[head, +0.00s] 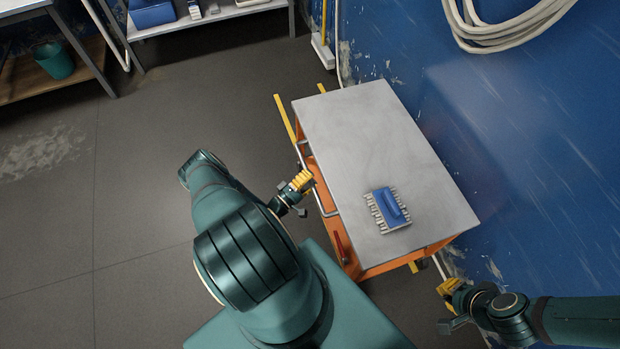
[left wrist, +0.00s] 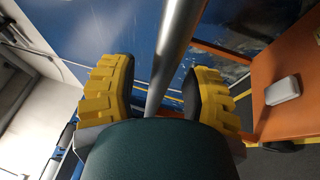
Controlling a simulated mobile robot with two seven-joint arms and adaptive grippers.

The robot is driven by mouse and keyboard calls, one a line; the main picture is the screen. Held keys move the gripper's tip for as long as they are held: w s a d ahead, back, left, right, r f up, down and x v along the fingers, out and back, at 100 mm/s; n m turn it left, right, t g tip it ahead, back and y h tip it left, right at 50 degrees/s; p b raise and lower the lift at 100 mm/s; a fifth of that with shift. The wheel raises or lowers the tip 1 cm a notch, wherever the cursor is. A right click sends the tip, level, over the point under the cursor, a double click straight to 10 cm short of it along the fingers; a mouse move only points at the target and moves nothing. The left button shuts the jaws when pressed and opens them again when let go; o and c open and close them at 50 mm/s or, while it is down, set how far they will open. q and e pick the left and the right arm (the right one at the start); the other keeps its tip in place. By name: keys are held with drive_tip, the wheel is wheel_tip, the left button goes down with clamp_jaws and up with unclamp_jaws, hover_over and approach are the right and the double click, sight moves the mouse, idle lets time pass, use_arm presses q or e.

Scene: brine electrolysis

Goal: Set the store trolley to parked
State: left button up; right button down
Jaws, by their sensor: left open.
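The store trolley (head: 350,130) is an orange cart with a grey top, standing beside the blue wall. A metal handle (head: 326,200) runs along its left side. My left gripper (head: 303,183) is at this side, by the handle. In the left wrist view, a grey metal bar (left wrist: 172,50) passes between the yellow fingers of my left gripper (left wrist: 157,88). The fingers are apart, with gaps beside the bar. My right gripper (head: 449,289) is right of the trolley's near end, away from it; its finger opening is unclear.
Yellow strips (head: 284,117) show on the floor around the trolley. A coiled pale hose (head: 500,25) hangs on the wall. A shelf (head: 215,14) stands at the back. Floor to the left is clear.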

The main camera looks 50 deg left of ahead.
use_arm(q)
drive_tip(key=s+f, duration=0.2)
drive_tip(key=s, duration=0.9)
drive_tip(key=shift+s, duration=0.35)
drive_tip(key=shift+f, duration=0.1)
